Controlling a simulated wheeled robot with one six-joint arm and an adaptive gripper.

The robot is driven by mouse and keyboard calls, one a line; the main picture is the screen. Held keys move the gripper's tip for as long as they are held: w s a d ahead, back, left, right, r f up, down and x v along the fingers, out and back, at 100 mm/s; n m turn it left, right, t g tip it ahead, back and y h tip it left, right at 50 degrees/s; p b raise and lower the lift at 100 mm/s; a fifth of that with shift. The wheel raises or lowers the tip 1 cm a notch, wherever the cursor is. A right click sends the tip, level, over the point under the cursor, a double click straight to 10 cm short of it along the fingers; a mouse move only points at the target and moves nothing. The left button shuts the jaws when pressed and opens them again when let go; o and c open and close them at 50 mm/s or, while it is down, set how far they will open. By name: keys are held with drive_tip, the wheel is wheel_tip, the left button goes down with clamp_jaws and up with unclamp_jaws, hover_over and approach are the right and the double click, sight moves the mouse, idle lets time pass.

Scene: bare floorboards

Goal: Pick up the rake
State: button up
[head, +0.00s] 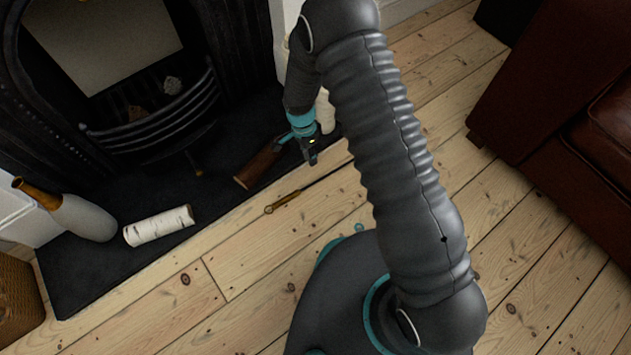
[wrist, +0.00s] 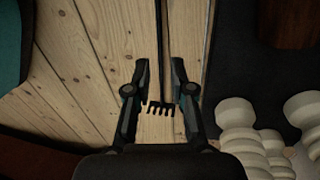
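The rake lies on the floorboards beside the dark hearth. In the head view its brass-coloured handle (head: 285,202) points to the lower left and its thin dark shaft runs up to the right, partly hidden behind my arm. In the wrist view the dark shaft (wrist: 162,40) comes down from the top to a small toothed head (wrist: 160,108). My gripper (head: 308,155) hangs above the floor near the hearth edge. In the wrist view my gripper (wrist: 160,72) is open, with the lower shaft and toothed head showing between its fingers. I see no contact.
White rounded objects (wrist: 238,125) stand close to my gripper's right. A brown leather sofa (head: 560,120) is at the right.

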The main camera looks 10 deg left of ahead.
sight(315, 182)
drive_tip(key=f, duration=0.4)
drive_tip(key=s+d+f+b, duration=0.1)
drive_tip(key=f, duration=0.3)
drive_tip(key=d+f, duration=0.1)
drive_tip(key=f, duration=0.3)
drive_tip(key=shift+s, duration=0.35)
drive_tip(key=shift+c, duration=0.3)
clamp_jaws()
drive_tip(key=shift+r, duration=0.1)
